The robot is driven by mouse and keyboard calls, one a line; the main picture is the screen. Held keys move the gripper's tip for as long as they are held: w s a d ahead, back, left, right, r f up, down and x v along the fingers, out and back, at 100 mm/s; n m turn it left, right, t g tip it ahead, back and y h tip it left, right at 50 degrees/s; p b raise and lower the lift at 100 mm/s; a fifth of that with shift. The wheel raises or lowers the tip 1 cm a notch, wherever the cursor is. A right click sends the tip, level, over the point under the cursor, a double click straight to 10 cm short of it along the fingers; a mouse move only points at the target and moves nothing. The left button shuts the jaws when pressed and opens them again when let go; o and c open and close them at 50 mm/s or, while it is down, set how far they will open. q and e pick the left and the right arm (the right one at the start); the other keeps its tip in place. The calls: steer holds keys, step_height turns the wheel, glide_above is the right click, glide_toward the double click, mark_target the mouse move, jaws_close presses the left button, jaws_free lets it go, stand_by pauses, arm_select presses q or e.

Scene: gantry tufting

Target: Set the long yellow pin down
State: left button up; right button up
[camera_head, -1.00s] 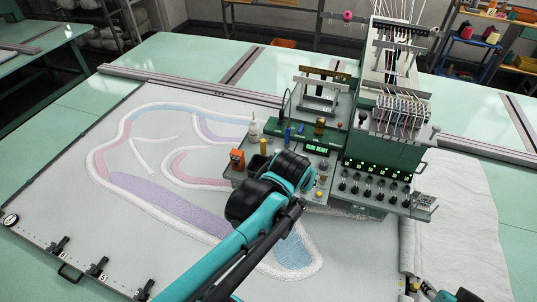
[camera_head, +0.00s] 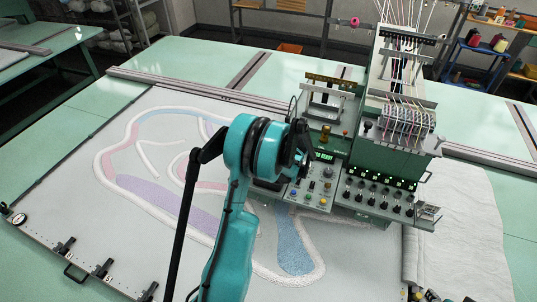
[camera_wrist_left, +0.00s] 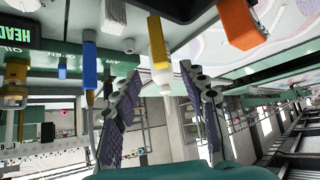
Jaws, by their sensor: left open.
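The long yellow pin (camera_wrist_left: 157,42) with a white end shows in the left wrist view. It lies between the fingertips of my left gripper (camera_wrist_left: 158,72), its other end reaching up to a dark part at the picture's top. The left gripper is open, its two purple-padded fingers apart on either side of the pin's white end; I cannot tell whether either touches it. In the head view my left arm covers the gripper and the pin.
A blue pin (camera_wrist_left: 89,62) and an orange block (camera_wrist_left: 240,22) flank the yellow pin. The machine's control panel (camera_head: 315,187) with its knobs stands close to my left arm. The tufted cloth (camera_head: 80,200) is flat and clear at the left.

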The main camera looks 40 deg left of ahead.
arm_select(q)
steer(key=p+x, duration=0.1)
steer(key=x, duration=0.6)
steer(key=shift+f, duration=0.25)
steer(key=shift+s+r, duration=0.1)
jaws_close()
